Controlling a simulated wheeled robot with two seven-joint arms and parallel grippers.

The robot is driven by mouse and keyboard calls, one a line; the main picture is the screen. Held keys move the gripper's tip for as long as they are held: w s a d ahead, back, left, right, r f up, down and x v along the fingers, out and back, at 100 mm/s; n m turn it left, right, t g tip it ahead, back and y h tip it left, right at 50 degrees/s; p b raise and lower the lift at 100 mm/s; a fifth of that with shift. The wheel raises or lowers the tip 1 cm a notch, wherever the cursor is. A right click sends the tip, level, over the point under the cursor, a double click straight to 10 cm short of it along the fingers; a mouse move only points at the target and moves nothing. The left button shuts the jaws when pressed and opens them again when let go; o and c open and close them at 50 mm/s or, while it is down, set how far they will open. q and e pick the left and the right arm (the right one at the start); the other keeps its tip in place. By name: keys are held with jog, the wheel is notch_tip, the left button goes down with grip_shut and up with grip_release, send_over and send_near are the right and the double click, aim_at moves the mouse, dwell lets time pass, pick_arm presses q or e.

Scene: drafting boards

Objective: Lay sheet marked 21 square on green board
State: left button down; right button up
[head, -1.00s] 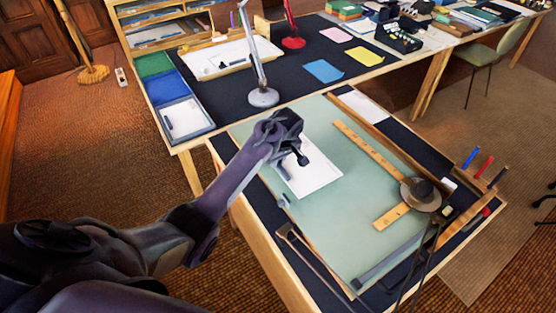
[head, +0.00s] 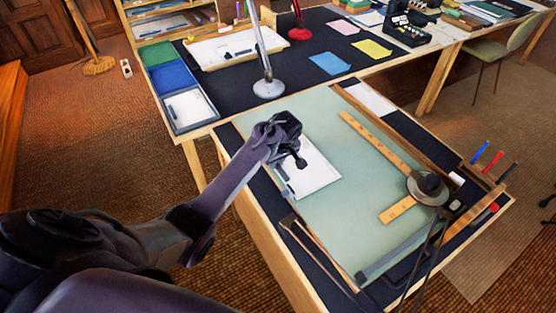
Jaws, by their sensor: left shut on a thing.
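The green board (head: 350,220) lies tilted in view on the near table. A white sheet (head: 318,178) is on its left part, close to the left edge; its mark is too small to read. My left gripper (head: 300,160) is shut on the sheet near its upper edge and hides part of it. I cannot tell whether the sheet lies fully flat. Another white sheet (head: 370,98) lies beyond the board's far edge. My right gripper is not in view.
A wooden ruler (head: 365,140) lies on the board's right part, with a dark round lamp head (head: 427,187) over its lower end. A small grey clip (head: 284,171) is at the board's left edge. Pens (head: 480,152) stand right.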

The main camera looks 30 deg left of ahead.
pick_arm(q)
jog(key=shift+f, duration=0.3)
dwell(0.6)
jog(key=c, duration=1.3)
grip_release()
jog(key=shift+r, duration=0.15)
jog(key=b+v, duration=0.1)
jog(key=v, duration=0.6)
jog(key=shift+s+d+r, duration=0.1)
jog(key=shift+s+r, duration=0.05)
jog(key=shift+r, duration=0.1)
